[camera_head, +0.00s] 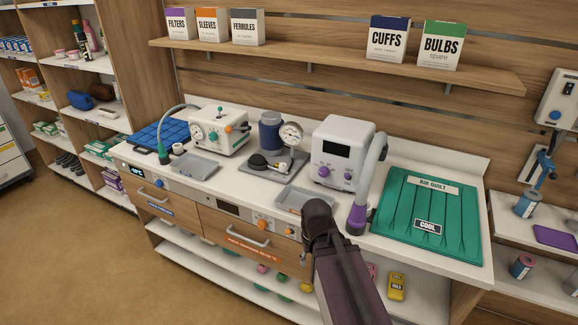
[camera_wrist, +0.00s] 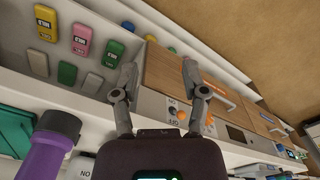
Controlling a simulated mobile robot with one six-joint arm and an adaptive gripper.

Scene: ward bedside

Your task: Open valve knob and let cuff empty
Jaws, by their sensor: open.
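A dark blue cuff (camera_head: 270,134) is wrapped around an upright form on a grey board (camera_head: 266,173) in the middle of the counter. A round white-faced dial gauge (camera_head: 291,133) stands at its right. A small black bulb (camera_head: 257,161) lies in front of the cuff; the valve knob is too small to make out surely. My gripper (camera_wrist: 160,80) is open and empty in the wrist view, its fingers spread before the counter's drawer fronts. In the head view my arm's end is at the counter's front edge, right of and apart from the board. The cuff is not clearly seen in the wrist view.
A white box unit (camera_head: 342,150) with a grey hose and purple nozzle (camera_head: 356,219) stands right of the board. A grey tray (camera_head: 303,200) lies near the front edge. A green quilt (camera_head: 428,213) covers the right end. A white pump unit (camera_head: 218,130) stands at left.

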